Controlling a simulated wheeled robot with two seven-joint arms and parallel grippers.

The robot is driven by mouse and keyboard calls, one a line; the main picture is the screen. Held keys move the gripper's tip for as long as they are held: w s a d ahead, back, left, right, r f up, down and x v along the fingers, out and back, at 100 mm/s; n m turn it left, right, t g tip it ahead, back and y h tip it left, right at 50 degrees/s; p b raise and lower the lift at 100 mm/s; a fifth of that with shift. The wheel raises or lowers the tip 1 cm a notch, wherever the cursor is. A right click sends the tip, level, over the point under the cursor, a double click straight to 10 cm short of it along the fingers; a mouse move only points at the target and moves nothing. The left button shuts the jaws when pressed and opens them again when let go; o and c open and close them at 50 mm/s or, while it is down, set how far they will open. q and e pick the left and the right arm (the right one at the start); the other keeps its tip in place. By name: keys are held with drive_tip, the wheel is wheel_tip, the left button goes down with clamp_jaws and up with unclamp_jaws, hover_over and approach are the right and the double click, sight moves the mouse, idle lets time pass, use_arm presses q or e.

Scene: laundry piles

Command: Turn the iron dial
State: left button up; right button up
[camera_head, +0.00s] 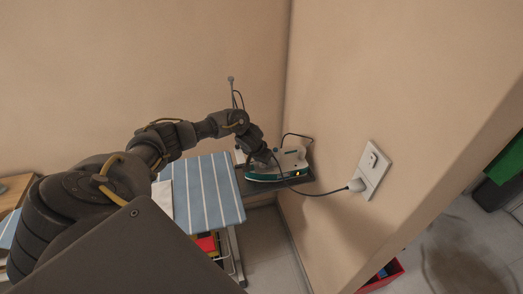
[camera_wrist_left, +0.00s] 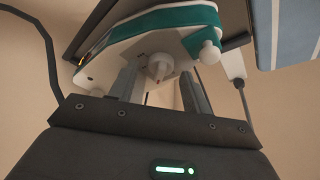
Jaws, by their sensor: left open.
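The iron (camera_head: 290,162), white and teal with a small lit orange light, rests on a dark stand (camera_head: 301,182) at the end of the ironing board. Its round white dial (camera_wrist_left: 159,66) shows near the centre of the left wrist view. My left gripper (camera_wrist_left: 161,84) is open, with one finger on each side of the dial in that view. I cannot tell whether the fingers touch it. In the head view my left gripper (camera_head: 262,155) is at the iron's left side and hides part of it. My right gripper is not in view.
The blue striped ironing board (camera_head: 207,196) lies left of the iron. A cord runs to a plug (camera_head: 357,185) in the wall outlet (camera_head: 372,166) at right. Walls stand close behind and right of the iron. A red bin (camera_head: 380,277) is on the floor.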

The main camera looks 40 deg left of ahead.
use_arm(q)
drive_tip(key=shift+c, duration=0.4)
drive_tip(key=c, duration=0.9)
